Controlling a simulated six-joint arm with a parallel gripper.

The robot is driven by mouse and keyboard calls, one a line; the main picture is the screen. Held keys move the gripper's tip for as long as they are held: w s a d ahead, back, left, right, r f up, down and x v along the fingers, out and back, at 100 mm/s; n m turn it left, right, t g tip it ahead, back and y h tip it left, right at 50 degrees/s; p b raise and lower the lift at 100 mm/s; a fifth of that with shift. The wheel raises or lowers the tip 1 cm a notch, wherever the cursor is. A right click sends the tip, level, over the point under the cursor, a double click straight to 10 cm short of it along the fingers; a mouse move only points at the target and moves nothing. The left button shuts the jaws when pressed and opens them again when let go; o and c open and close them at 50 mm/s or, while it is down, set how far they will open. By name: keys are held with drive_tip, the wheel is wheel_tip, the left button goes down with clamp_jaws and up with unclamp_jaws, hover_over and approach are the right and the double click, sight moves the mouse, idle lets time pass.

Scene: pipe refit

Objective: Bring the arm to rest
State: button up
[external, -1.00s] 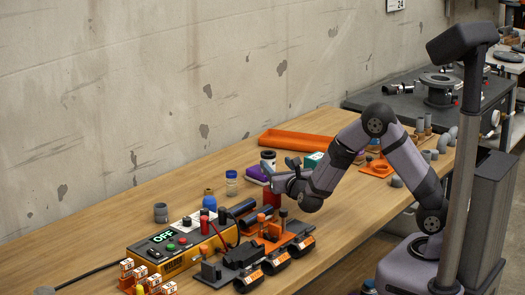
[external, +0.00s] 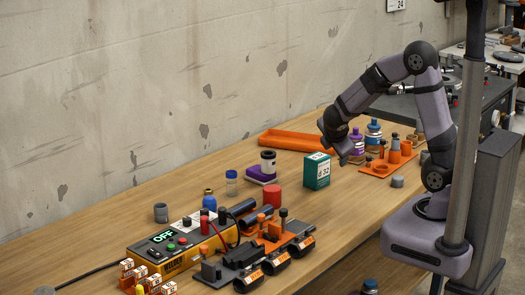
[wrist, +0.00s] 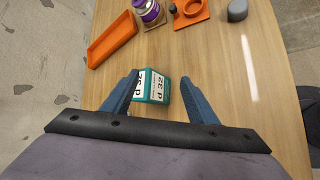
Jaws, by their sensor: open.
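My gripper (wrist: 163,100) is open and empty in the wrist view, its two blue fingers spread apart. In the external view my gripper (external: 342,150) hangs above the table, just right of and above a teal box (external: 317,171) marked "d 32". The teal box also shows between and beyond the fingers in the wrist view (wrist: 152,86); no contact shows. My arm is bent with its elbow high.
An orange tray (external: 290,142) lies along the wall. Bottles and an orange holder (external: 377,169) stand right of the gripper. A yellow control box (external: 170,250) reading OFF and a pipe fixture (external: 265,240) are at the front left. Bare table lies right of the fixture.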

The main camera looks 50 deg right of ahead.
drive_tip(key=s+a+m+g+y+p, duration=0.2)
drive_tip(key=s+a+m, duration=0.4)
drive_tip(key=s, duration=0.3)
drive_tip(key=s+a+m+g+y+p, duration=0.3)
drive_tip(key=s+a+m+y+p, duration=0.2)
drive_tip(key=s, duration=0.4)
drive_tip(key=a+m+y, duration=0.1)
drive_tip(key=m, duration=0.1)
drive_tip(key=shift+s+a+r+m, duration=0.15)
drive_tip(key=shift+s+r+m, duration=0.15)
drive_tip(key=shift+m, duration=0.1)
